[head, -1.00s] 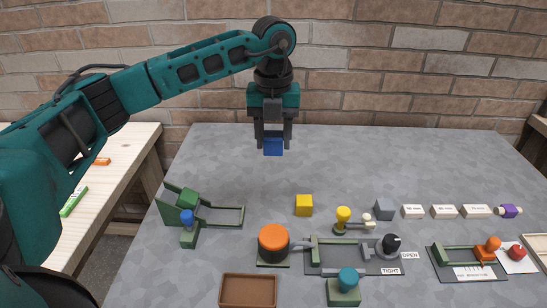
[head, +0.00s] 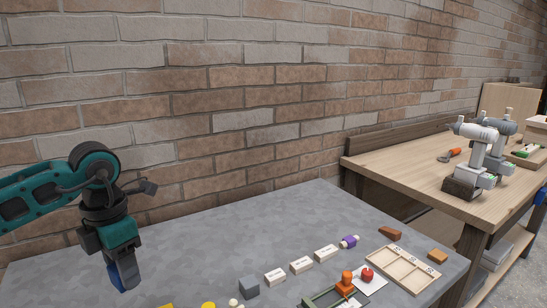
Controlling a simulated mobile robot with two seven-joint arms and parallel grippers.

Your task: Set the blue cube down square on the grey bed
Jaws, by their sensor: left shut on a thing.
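My left gripper (head: 124,272) hangs at the left of the head view, pointing down over the grey tabletop. It is shut on the blue cube (head: 115,278), whose side shows between and below the fingers. The cube is held above the table and looks slightly tilted in this view. The grey bed with the clamp parts is outside the present view, below the lower edge. My right gripper is not in view.
A grey cube (head: 249,287), several white labelled blocks (head: 301,265) and a purple piece (head: 349,242) line the table. A compartment tray (head: 405,268) lies right. An orange knob (head: 347,279) stands near a red ball (head: 367,274). A wooden bench (head: 400,155) holds power drills (head: 478,150).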

